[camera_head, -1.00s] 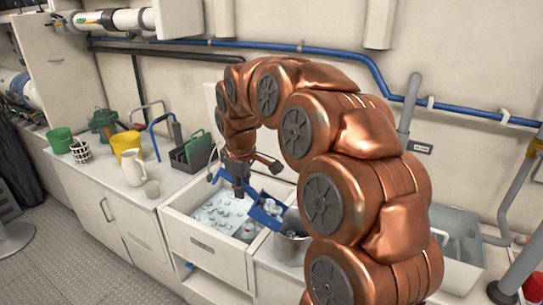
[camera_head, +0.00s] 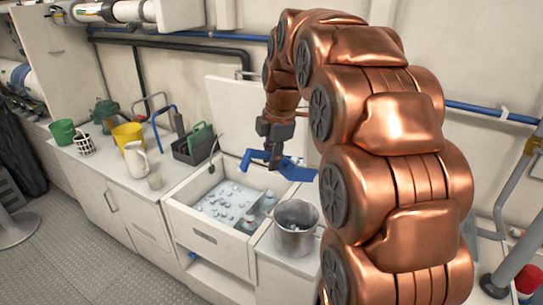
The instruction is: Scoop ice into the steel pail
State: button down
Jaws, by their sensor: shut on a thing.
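The steel pail (camera_head: 296,240) stands upright on the counter just right of the ice bin. Its inside looks grey, and I cannot tell if it holds ice. The white open-topped ice bin (camera_head: 208,236) holds pale ice (camera_head: 228,197) with clear lumps on top. My gripper (camera_head: 270,158) is above the bin's back right corner, shut on a blue scoop (camera_head: 292,171). The scoop is raised clear of the ice, its bowl to the right, behind and above the pail in the picture. What lies in the scoop is not clear.
The raised white lid (camera_head: 232,105) stands behind the bin. My arm hides much of the right side.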

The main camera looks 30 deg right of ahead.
aim_at(282, 164)
jog(key=d+f+y+p, duration=0.1)
jog(key=f, duration=0.1)
jog(key=d+f+y+p, duration=0.3)
jog(key=f+y, duration=0.1)
jog(key=shift+d+f+m, duration=0.15)
jog(key=shift+d+m, duration=0.15)
jog(key=shift+d, duration=0.1)
jog(key=shift+w+d+r+y+p, duration=0.1)
jog(key=shift+d+r+y+p, duration=0.1)
jog(key=shift+d+y+p, duration=1.6)
jog(key=shift+a+f+h, duration=0.15)
jog(key=shift+a+h, duration=0.25)
jog(key=shift+a, duration=0.2)
jog(key=a+h+b, duration=0.1)
jog(key=b, duration=0.1)
jog(key=shift+a+r+h+b, duration=0.2)
jog(key=shift+a+h+b, duration=0.15)
jog(key=shift+a+h, duration=0.05)
jog(key=a+h+b, duration=0.1)
jog(key=b, duration=0.1)
jog(key=a+r+h+b, duration=0.1)
jog(key=a+h, duration=0.1)
jog(key=shift+a+r+b, duration=0.1)
jog(key=shift+r+b, duration=0.05)
jog(key=shift+b, duration=0.25)
jog(key=a+r+h+b, duration=0.1)
jog(key=h, duration=0.1)
jog(key=shift+a+h, duration=0.3)
jog(key=shift+a, duration=0.1)
